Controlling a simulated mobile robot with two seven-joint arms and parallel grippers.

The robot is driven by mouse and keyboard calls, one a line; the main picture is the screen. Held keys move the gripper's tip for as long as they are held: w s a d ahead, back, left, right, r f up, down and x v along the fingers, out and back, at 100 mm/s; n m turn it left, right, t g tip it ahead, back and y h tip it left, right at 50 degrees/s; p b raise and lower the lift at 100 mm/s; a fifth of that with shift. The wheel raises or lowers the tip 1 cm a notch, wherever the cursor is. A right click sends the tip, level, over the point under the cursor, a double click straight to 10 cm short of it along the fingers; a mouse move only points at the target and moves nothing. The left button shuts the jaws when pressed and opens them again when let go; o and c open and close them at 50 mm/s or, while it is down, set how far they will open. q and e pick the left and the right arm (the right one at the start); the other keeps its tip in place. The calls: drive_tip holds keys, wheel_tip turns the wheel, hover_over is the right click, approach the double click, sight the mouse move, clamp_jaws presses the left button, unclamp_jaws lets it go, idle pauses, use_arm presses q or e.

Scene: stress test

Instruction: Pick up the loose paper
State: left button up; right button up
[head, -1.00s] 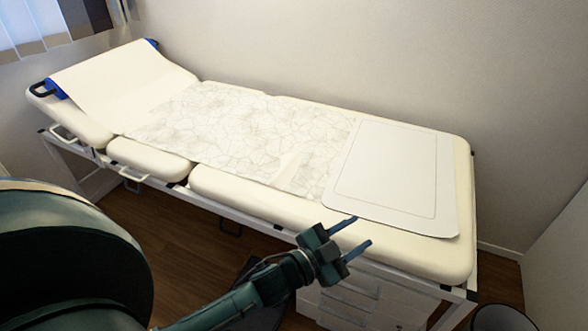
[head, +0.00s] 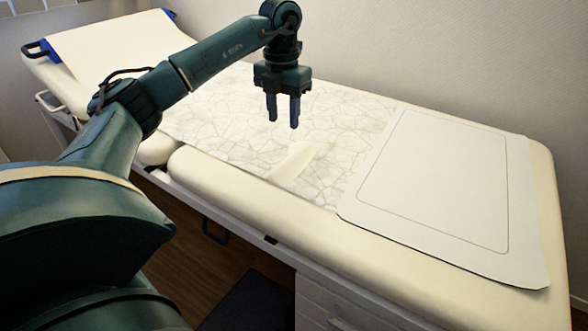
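A small loose piece of cream-white paper (head: 293,162) lies on the crinkled, crease-patterned paper sheet (head: 345,130) on the exam table. My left gripper (head: 283,122) points straight down above the sheet, a little above and behind the loose paper in the picture. Its two fingers are apart with nothing between them. It does not appear to touch the paper. My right gripper is not in view.
The padded cream exam table (head: 270,205) runs along the wall. A flat white mat (head: 440,180) with a rounded outline lies on its right part. A white sheet (head: 115,45) covers the raised headrest. A white drawer cabinet (head: 350,310) stands below.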

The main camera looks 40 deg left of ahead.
use_arm(q)
drive_tip(key=b, duration=0.2)
hover_over(283, 164)
wheel_tip(283, 164, down, 7)
drive_tip(key=shift+s+r, duration=0.1)
wheel_tip(283, 164, down, 5)
drive_tip(key=shift+r+b, duration=0.1)
drive_tip(key=shift+b, duration=0.5)
drive_tip(key=shift+f, duration=0.55)
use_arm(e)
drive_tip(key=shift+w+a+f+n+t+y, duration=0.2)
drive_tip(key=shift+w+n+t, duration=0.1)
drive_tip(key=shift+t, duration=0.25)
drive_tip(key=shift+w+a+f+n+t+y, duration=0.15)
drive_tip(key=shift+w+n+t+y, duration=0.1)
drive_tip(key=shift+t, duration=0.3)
use_arm(q)
drive_tip(key=shift+c, duration=0.3)
clamp_jaws()
